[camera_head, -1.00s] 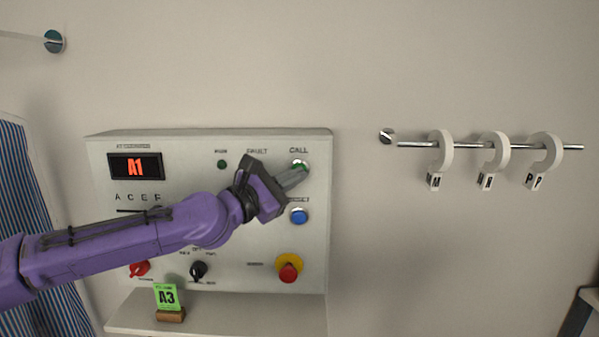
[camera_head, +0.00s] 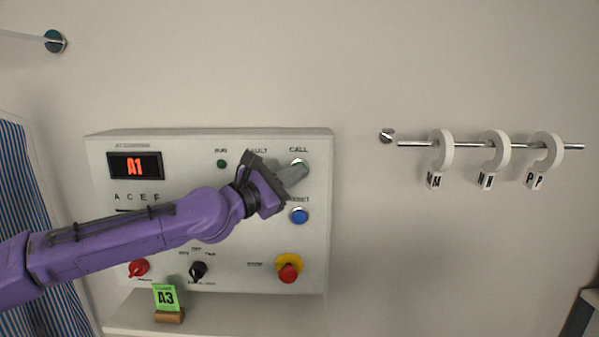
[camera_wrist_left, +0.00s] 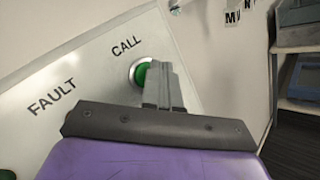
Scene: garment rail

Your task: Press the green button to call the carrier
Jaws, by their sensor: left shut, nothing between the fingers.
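The green button (camera_wrist_left: 143,74) sits in a pale ring under the word CALL on the control panel (camera_head: 230,270). It is partly hidden behind my fingers in the left wrist view. In the head view its ring (camera_head: 300,162) shows just above my fingertips, and the green cap is mostly covered. My left gripper (camera_head: 300,171) is shut and empty, with its tips at the button; it also shows in the left wrist view (camera_wrist_left: 160,68). I cannot tell whether the tips touch the cap. My right gripper is not in view.
The blue button (camera_head: 299,216) is just below my fingers, and a red knob on yellow (camera_head: 289,268) is lower. White hooks (camera_head: 443,150) hang on a rail at right. The wall between is clear.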

